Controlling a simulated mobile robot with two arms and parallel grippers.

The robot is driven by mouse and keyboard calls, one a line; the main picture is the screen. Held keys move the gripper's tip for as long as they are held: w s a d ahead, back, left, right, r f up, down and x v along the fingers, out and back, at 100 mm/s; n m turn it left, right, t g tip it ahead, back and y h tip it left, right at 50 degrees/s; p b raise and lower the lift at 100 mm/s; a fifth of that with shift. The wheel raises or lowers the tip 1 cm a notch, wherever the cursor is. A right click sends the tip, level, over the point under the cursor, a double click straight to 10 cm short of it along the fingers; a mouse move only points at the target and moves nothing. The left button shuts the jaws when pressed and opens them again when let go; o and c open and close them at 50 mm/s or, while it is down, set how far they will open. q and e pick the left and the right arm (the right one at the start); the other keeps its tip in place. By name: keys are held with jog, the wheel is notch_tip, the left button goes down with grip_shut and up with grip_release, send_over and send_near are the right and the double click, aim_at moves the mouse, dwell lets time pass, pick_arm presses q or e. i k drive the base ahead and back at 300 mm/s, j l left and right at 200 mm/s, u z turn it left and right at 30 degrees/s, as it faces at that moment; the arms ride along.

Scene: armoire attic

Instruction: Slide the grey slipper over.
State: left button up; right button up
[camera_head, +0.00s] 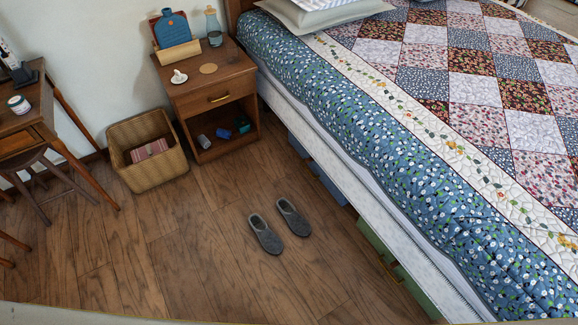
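Two grey slippers lie side by side on the wooden floor in the head view, left of the bed. The left slipper (265,235) sits slightly nearer to me, and the right slipper (293,217) sits slightly farther. Both lie at a slant with their openings toward the nightstand and their toes toward the lower right. A narrow gap separates them. Neither of my grippers is in view, so nothing is seen touching the slippers.
A bed (360,150) with a patchwork quilt fills the right, with storage boxes (372,240) under it. A nightstand (212,95) stands behind the slippers, beside a wicker basket (150,175). A wooden desk (30,130) is at the left. The floor (170,255) around the slippers is clear.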

aim_at(299, 226)
jog(key=i+j+z, duration=0.3)
jog(key=i, duration=0.25)
jog(key=i+j+z, duration=0.35)
jog(key=i, duration=0.2)
